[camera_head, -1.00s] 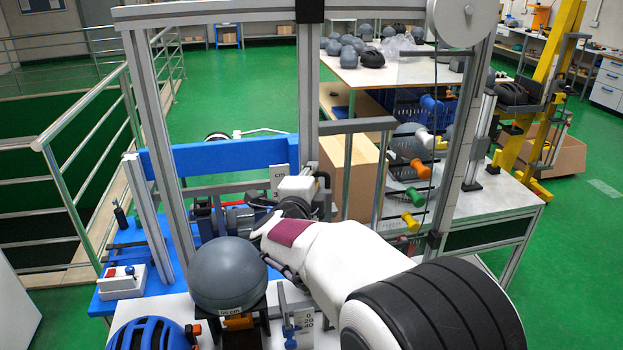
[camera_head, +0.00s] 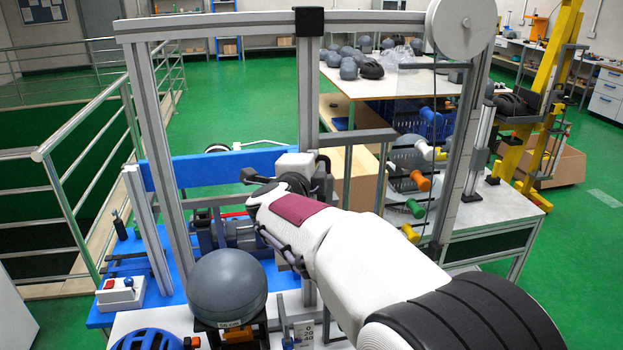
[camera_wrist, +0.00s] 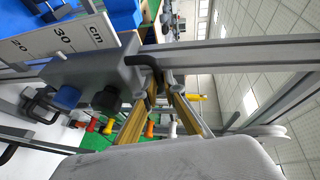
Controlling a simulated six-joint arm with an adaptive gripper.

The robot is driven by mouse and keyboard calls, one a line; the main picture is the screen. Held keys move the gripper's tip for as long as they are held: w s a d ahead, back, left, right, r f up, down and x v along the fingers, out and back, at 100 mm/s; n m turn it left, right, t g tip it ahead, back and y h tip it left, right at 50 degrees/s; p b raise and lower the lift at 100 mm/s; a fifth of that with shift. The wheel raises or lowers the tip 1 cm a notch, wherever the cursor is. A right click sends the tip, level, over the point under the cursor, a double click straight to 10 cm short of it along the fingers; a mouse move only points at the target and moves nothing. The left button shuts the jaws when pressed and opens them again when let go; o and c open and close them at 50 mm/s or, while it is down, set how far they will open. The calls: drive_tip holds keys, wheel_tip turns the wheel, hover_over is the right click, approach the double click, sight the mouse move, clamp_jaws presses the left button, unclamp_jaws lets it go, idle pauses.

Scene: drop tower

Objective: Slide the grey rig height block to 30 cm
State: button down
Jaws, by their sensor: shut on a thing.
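The grey rig height block (camera_head: 294,163) sits on the upright post of the metal frame, in the middle of the head view. In the wrist view the block (camera_wrist: 95,72) lies against a white scale plate (camera_wrist: 62,38) marked 20, 30 and cm. The 30 mark is beside the block's edge, but I cannot tell the exact reading. My gripper (camera_wrist: 161,84) is shut on the block's dark bent handle (camera_wrist: 172,72), between its yellowish fingers. In the head view my wrist and arm hide the fingertips and most of the block's lower side.
A grey ball-like headform (camera_head: 227,287) rests on a dark stand left of my arm. A blue helmet (camera_head: 150,340) lies at the front left. Several coloured knobs hang right of the frame (camera_head: 168,170). A blue beam (camera_head: 222,166) crosses behind the post.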

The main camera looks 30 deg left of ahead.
wheel_tip(320, 180, up, 3)
drive_tip(key=shift+r, duration=0.2)
drive_tip(key=c, duration=2.1)
unclamp_jaws()
drive_tip(key=shift+c, duration=0.2)
drive_tip(key=shift+f, duration=0.2)
drive_tip(key=shift+s, duration=0.15)
drive_tip(key=shift+s+d, duration=0.1)
drive_tip(key=shift+s, duration=0.1)
drive_tip(key=v, duration=1.1)
